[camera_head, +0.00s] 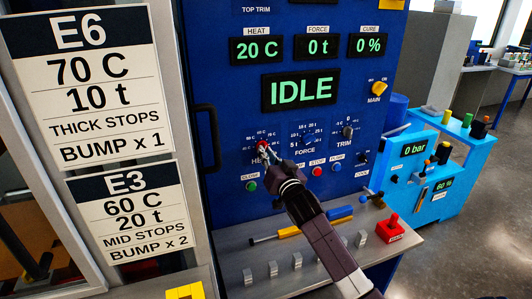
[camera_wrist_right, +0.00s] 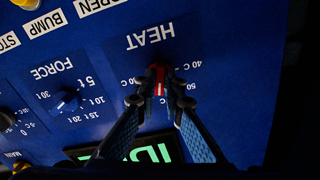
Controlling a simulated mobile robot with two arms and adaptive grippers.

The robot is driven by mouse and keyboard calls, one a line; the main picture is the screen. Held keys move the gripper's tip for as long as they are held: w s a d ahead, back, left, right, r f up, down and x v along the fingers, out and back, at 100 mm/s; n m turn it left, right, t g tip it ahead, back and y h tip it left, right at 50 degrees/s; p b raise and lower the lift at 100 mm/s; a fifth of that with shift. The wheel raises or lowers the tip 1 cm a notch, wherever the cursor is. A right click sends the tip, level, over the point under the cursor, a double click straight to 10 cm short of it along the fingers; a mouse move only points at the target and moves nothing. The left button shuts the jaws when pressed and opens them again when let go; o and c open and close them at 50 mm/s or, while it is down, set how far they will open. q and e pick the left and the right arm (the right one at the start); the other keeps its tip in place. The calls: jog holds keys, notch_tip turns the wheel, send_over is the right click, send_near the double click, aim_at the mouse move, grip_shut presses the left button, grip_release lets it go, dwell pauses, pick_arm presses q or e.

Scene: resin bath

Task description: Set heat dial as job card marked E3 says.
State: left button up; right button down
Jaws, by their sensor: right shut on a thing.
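The job card marked E3 (camera_head: 128,212) hangs at the left and reads 60 C, 20 t, MID STOPS, BUMP x 2. The heat dial (camera_head: 262,146) is a small red knob on the blue panel, with temperature marks around it. My right gripper (camera_head: 267,151) is shut on it. In the right wrist view the fingers (camera_wrist_right: 160,99) hold the red heat dial (camera_wrist_right: 157,80) from both sides, and a white line shows on it. The 40 C and 50 C marks are readable; other marks are partly hidden. The heat display (camera_head: 257,49) reads 20 C. My left gripper is not in view.
A job card marked E6 (camera_head: 85,85) hangs above, reading 70 C. The force dial (camera_head: 308,138) and trim dial (camera_head: 348,131) sit right of the heat dial. Push buttons lie below.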

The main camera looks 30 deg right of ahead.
jog(key=shift+n+p, duration=0.55)
jog(key=shift+n, duration=1.35)
jog(key=c, duration=2)
grip_release()
jog(key=shift+c, duration=0.2)
jog(key=v, duration=1.2)
jog(key=shift+d, duration=0.1)
